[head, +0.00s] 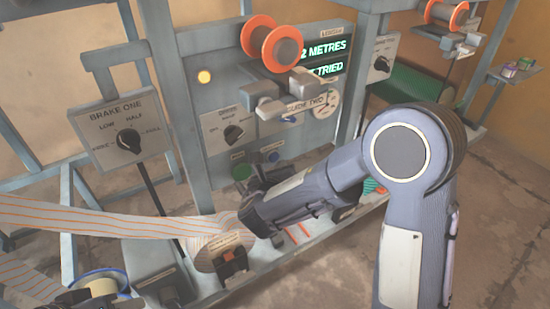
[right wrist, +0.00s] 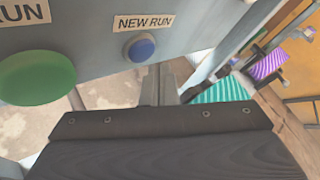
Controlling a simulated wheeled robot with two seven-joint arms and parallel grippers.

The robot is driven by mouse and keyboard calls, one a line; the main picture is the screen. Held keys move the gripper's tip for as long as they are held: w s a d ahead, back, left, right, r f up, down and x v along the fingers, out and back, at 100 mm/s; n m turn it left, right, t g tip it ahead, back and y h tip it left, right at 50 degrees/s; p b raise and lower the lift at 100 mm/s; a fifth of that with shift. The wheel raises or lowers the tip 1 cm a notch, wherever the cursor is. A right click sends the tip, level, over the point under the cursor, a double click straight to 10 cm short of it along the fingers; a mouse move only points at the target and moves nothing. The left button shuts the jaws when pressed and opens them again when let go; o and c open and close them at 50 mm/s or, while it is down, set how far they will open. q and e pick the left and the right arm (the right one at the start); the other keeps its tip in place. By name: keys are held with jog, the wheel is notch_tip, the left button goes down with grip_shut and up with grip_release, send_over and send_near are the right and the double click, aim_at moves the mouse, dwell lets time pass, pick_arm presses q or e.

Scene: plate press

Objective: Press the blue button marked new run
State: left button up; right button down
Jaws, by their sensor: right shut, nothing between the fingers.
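The blue button (head: 273,156) is on the grey panel. In the right wrist view the blue button (right wrist: 141,48) sits just below a label (right wrist: 146,22) reading "NEW RUN". My right gripper (head: 262,174) is in front of the panel, low and close to the button. In the wrist view its shut, empty fingers (right wrist: 160,82) point toward the panel, just below and slightly right of the button. I cannot tell whether they touch the panel. The button looks uncovered. My left gripper is not in view.
A larger green button (right wrist: 37,78) is left of the blue one. A rotary switch (head: 233,132) and a lit display (head: 325,57) are above. Striped ribbon (head: 110,222) and a roller (head: 223,250) are at lower left. A ledge with coloured items lies below the panel.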

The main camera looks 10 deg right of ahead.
jog(key=shift+w, duration=0.1)
jog(key=shift+w+a, duration=0.15)
jog(key=shift+w, duration=0.15)
jog(key=shift+w+a, duration=0.15)
jog(key=shift+w, duration=0.2)
dwell(0.6)
dwell(0.3)
jog(key=shift+s+d, duration=0.3)
jog(key=shift+s, duration=0.45)
jog(key=shift+s+d, duration=0.3)
jog(key=shift+s, duration=0.5)
jog(key=shift+s+d, duration=0.25)
jog(key=shift+s, duration=0.5)
jog(key=shift+s+d, duration=0.3)
jog(key=shift+s, duration=0.5)
